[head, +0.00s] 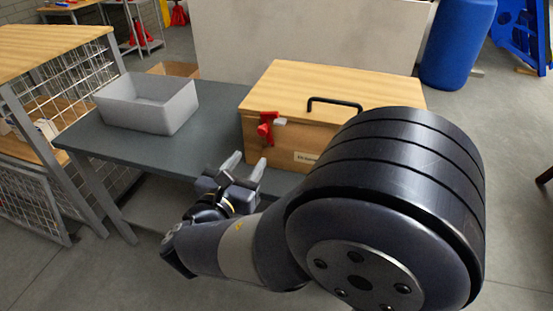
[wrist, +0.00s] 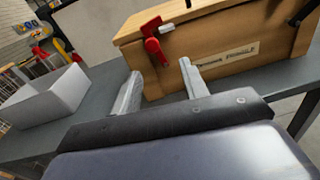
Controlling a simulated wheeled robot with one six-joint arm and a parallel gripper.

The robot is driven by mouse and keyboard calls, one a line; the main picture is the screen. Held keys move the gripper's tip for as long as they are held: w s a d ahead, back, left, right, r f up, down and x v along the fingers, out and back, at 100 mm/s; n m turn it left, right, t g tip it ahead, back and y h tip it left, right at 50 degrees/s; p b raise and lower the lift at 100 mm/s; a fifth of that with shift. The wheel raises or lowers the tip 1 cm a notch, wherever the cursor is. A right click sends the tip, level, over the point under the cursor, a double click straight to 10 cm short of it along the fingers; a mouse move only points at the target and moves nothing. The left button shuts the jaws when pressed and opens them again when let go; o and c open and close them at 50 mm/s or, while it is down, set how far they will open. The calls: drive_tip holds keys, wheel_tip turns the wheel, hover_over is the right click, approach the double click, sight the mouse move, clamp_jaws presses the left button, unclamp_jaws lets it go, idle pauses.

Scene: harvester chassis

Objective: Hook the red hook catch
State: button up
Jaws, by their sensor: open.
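The red hook catch (head: 266,127) sits on the front face of a wooden box (head: 330,80), near its left end and just under the lid. A small grey keeper piece (head: 280,121) is beside its upper part. In the wrist view the red hook catch (wrist: 153,40) has a short upper arm and a longer part hanging down the box front. My gripper (head: 245,168) is open and empty, in front of the box and below the catch. In the wrist view my gripper's fingertips (wrist: 160,72) stand apart, with the catch beyond and between them. I cannot tell whether the catch is engaged.
The box stands on a grey table (head: 215,140) and has a black lid handle (head: 335,103) and a front label (head: 306,157). A grey open bin (head: 150,112) stands to the left on the table. A mesh-sided wooden-topped bench (head: 50,50) is further left. Clear tabletop lies between bin and box.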

sight(261, 134)
drive_tip(key=shift+n+t+y, duration=0.5)
drive_tip(key=shift+n, duration=0.1)
drive_tip(key=x, duration=0.3)
drive_tip(key=b+x, duration=0.1)
drive_tip(key=x, duration=0.5)
drive_tip(key=shift+w+a+f+b, duration=0.15)
drive_tip(key=shift+w+f+b, duration=0.05)
drive_tip(key=shift+w+b, duration=0.2)
drive_tip(key=shift+c, duration=0.2)
clamp_jaws()
